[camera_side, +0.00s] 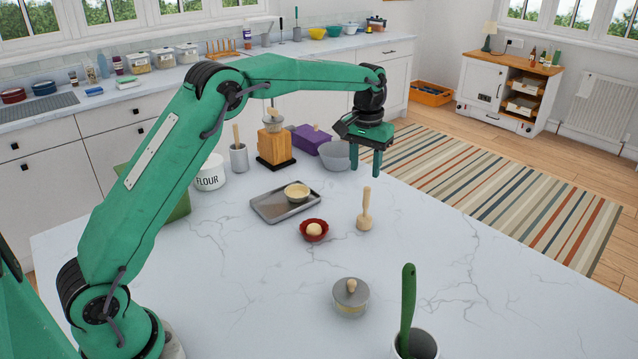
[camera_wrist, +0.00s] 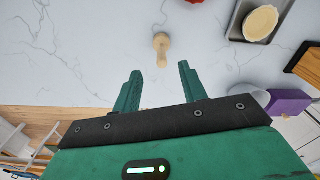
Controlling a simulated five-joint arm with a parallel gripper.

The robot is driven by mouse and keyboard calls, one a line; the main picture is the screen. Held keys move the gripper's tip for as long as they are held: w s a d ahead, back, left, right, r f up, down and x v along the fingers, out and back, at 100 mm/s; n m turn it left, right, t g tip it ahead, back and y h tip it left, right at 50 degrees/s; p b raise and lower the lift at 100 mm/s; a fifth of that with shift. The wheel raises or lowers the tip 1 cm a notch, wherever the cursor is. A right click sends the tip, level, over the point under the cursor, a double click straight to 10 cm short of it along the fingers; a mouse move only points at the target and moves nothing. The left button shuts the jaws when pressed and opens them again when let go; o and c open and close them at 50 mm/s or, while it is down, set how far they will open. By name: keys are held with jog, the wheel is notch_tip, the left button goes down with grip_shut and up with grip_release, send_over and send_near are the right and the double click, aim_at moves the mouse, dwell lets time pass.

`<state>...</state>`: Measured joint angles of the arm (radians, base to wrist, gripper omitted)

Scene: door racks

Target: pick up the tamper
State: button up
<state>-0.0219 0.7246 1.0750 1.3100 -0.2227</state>
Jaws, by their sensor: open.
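The tamper (camera_side: 365,211) is a pale wooden piece with a round foot and an upright handle, standing on the white marble counter. In the wrist view the tamper (camera_wrist: 161,49) shows from above, beyond and between the two fingers. My gripper (camera_side: 364,168) is above the counter, up and behind the tamper in the side view, with its fingers pointing down. The fingers of my gripper (camera_wrist: 158,84) are apart with nothing between them, and they do not touch the tamper.
A red bowl (camera_side: 314,230) with a pale ball stands left of the tamper. A grey tray (camera_side: 270,209) holds a pastry case (camera_side: 297,192). A grey bowl (camera_side: 334,155) and purple box (camera_side: 311,139) stand behind. A lidded pot (camera_side: 350,297) is in front. Counter to the right is clear.

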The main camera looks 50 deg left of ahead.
aim_at(367, 187)
jog(key=shift+w+f, duration=0.45)
jog(key=shift+f, duration=0.25)
jog(key=shift+w+f, duration=0.4)
jog(key=shift+f, duration=0.3)
jog(key=shift+f, duration=0.1)
jog(key=shift+a+f, duration=0.1)
jog(key=shift+f, duration=1.15)
jog(key=shift+f, duration=0.1)
jog(key=shift+a+f, duration=0.1)
jog(key=shift+f, duration=2.4)
jog(key=shift+w, duration=0.1)
grip_shut()
